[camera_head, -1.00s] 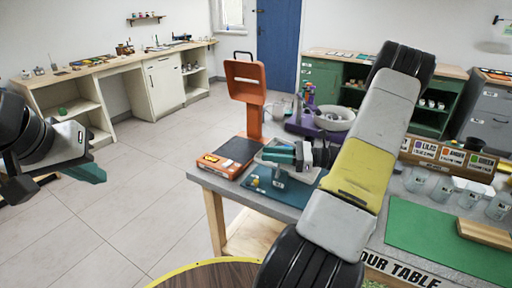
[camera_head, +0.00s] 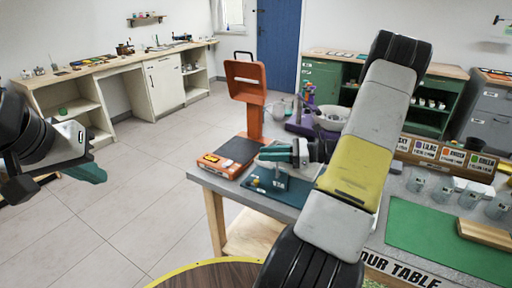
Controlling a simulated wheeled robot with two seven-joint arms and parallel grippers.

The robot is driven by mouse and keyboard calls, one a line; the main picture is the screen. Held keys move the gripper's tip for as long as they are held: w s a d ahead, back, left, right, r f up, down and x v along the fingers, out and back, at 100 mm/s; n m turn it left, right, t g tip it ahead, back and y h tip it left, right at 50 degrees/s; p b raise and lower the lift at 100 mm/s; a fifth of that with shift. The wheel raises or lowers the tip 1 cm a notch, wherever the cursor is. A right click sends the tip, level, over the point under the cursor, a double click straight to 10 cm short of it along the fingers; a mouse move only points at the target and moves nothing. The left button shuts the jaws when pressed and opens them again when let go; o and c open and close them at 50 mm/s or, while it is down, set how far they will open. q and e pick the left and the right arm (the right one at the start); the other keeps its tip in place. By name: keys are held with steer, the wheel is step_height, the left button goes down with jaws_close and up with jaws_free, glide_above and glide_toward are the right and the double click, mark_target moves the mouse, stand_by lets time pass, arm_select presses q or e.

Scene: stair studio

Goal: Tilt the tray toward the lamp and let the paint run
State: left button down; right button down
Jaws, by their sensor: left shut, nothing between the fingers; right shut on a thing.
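My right gripper (camera_head: 275,154) has teal fingers and is shut on a pale thing, seemingly the tray (camera_head: 265,163). It is just above a dark teal mat (camera_head: 283,186) near the left end of the grey table. The gripper covers much of the tray, so I cannot tell its tilt or see any paint in it. My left gripper (camera_head: 92,174) is shut and empty, over the floor at the left. An orange upright stand (camera_head: 245,85), possibly the lamp, rises from a flat orange base with a black top (camera_head: 238,150) beside the mat.
My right arm hides the table's middle. On the table (camera_head: 235,190) stand a purple item with a pale bowl (camera_head: 331,118), several clear jars (camera_head: 440,188), a labelled rack (camera_head: 448,154) and a green mat (camera_head: 440,235). The floor (camera_head: 130,210) at left is clear.

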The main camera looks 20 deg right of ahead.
steer(key=shift+w+a+f+m+g+h, duration=0.15)
steer(key=shift+w+a+f+g+h, duration=0.1)
steer(key=shift+w+g+h, duration=0.15)
steer(key=shift+w+a+f+m+g+h, duration=0.15)
steer(key=shift+w+a+f+g+h, duration=0.1)
steer(key=shift+h, duration=0.25)
steer(key=c, duration=1.2)
jaws_free()
steer(key=shift+r, duration=0.1)
steer(key=v, duration=0.7)
steer(key=shift+s+d+r, duration=0.1)
steer(key=shift+s+d, duration=0.1)
steer(key=shift+d, duration=0.15)
